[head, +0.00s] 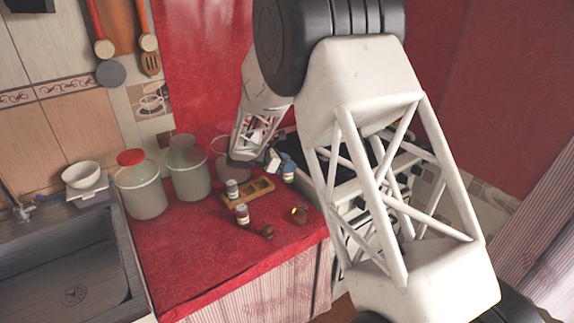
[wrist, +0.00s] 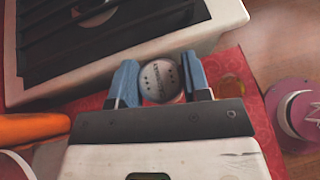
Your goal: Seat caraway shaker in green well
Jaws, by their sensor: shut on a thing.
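My gripper (wrist: 161,78) has blue fingers and is shut on a shaker (wrist: 160,82), whose round grey lid with holes faces the wrist camera. In the head view the gripper (head: 280,163) holds this shaker (head: 288,174) upright at the right end of a wooden rack (head: 262,186). I cannot read its label or tell whether it is the caraway one, nor whether its base touches the counter. A second shaker (head: 232,188) stands at the rack's left part. A third shaker (head: 242,213) stands in front of the rack. No green well can be made out.
Small brown items (head: 268,231) and (head: 299,214) lie on the red oilcloth (head: 200,262) near its front edge. Large jars (head: 187,170) stand behind and left. A white stove (wrist: 215,22) with a black grate is close beside the gripper. The front left cloth is clear.

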